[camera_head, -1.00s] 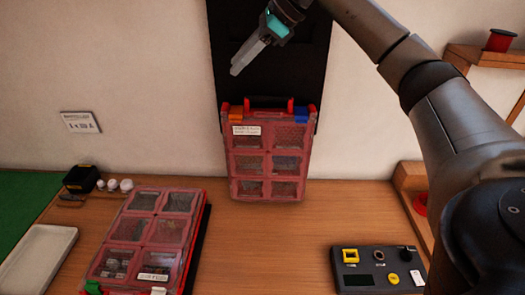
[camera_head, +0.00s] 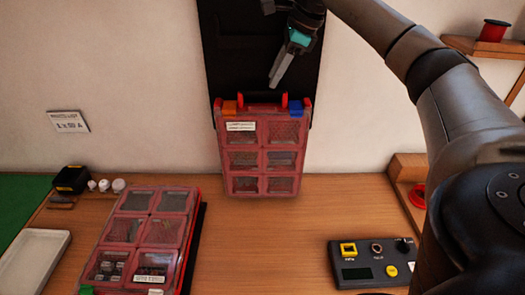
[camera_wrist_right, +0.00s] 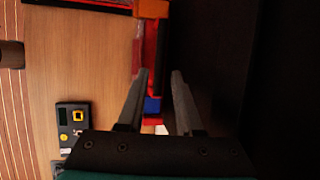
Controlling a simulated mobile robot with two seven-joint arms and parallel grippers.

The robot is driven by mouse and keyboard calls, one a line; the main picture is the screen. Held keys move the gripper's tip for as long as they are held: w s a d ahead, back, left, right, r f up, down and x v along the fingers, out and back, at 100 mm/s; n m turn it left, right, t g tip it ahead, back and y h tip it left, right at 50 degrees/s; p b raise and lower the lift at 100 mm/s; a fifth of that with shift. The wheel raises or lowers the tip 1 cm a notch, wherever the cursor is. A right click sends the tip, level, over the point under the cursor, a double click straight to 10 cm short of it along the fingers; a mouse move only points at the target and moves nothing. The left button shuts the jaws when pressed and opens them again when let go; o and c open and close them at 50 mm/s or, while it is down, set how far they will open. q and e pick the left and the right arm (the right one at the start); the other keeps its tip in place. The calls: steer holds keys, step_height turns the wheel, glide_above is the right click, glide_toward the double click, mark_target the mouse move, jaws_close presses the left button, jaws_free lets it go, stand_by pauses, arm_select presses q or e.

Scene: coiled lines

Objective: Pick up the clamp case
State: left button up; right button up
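A red, clear-lidded compartment case (camera_head: 261,158) stands upright at the back of the table against a black panel, with orange and blue latches and a red handle (camera_head: 284,100) on top. A similar case (camera_head: 147,233) lies flat at the front left. Their labels are too small to read, so I cannot tell which is the clamp case. My right gripper (camera_head: 275,82) points down just above the upright case's handle. In the right wrist view its fingers (camera_wrist_right: 160,95) are apart, with the case's red top edge (camera_wrist_right: 150,62) beyond them. My left gripper is out of view.
The black panel (camera_head: 262,50) rises close behind the upright case. A dark control box (camera_head: 372,262) sits at the right and a white tray (camera_head: 32,262) at the left. Wooden shelves (camera_head: 408,175) stand at the right. The table between the cases and control box is clear.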

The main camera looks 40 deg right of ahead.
mark_target(266, 86)
steer(key=shift+p+x, duration=0.4)
steer(key=shift+x, duration=2.3)
steer(key=shift+a+r, duration=0.1)
jaws_close()
steer(key=shift+w+r, duration=0.2)
steer(key=shift+r, duration=0.1)
